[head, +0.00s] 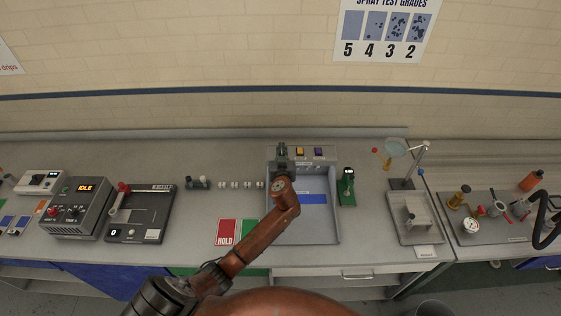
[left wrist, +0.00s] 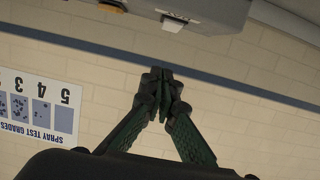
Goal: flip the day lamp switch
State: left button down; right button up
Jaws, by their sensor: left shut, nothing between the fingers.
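A small grey panel at the back of a grey open-fronted tray-like booth (head: 333,222) carries two switches, an orange one (head: 300,151) and a purple-blue one (head: 318,151). Their labels are too small to read, so I cannot tell which is the day lamp switch. My left gripper (head: 282,150) is shut and empty, just left of the orange switch in the head view; contact does not show. My right gripper is out of view.
Left on the bench are an instrument with an IDLE display (head: 85,188) and a dark device (head: 140,213). A green stand (head: 347,187) is close right of the booth; a magnifier lamp (head: 397,148) stands farther right. The wall is behind.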

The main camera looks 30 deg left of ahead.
pick_arm(q)
jog(key=f+b+v, duration=0.1)
jog(key=b+v, duration=0.1)
jog(key=v, duration=0.7)
jog(key=shift+f, duration=0.4)
jog(key=shift+s, duration=0.1)
